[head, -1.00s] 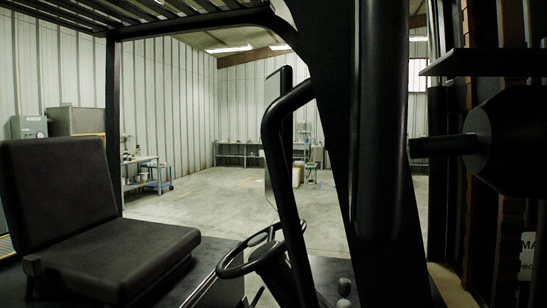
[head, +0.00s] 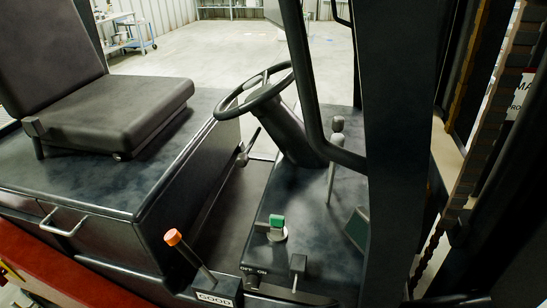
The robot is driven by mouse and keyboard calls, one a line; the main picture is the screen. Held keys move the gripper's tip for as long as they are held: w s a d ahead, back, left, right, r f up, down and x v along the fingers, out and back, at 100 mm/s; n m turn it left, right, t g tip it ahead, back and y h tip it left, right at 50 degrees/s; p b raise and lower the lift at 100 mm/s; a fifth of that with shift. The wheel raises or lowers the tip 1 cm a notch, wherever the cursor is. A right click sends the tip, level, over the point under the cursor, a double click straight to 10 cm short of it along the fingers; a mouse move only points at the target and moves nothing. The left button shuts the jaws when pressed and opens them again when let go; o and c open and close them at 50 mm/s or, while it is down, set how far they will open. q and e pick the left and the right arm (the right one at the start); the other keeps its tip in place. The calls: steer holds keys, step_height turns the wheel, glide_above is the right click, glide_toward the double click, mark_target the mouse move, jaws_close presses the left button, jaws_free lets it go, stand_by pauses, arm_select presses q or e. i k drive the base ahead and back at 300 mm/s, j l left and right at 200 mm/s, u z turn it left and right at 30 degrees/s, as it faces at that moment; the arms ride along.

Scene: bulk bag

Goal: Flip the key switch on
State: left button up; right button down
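A green-topped piece (head: 277,222) on a pale round base sits on the dark console of a forklift cab, below the steering wheel. It looks like the key switch. I cannot tell which way the switch is turned. Neither of my grippers is in the head view, and nothing touches the green piece.
The steering wheel (head: 254,90) and its column stand behind the console. A dark frame post (head: 398,150) blocks the right side. The seat (head: 110,110) is at left.

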mark_target(276, 235)
steer(key=i+j+z, duration=0.1)
steer(key=j+z, duration=0.25)
steer(key=j, duration=0.2)
steer(key=j+z, duration=0.4)
steer(key=j, duration=0.15)
steer(key=j+z, duration=0.35)
steer(key=j, duration=0.25)
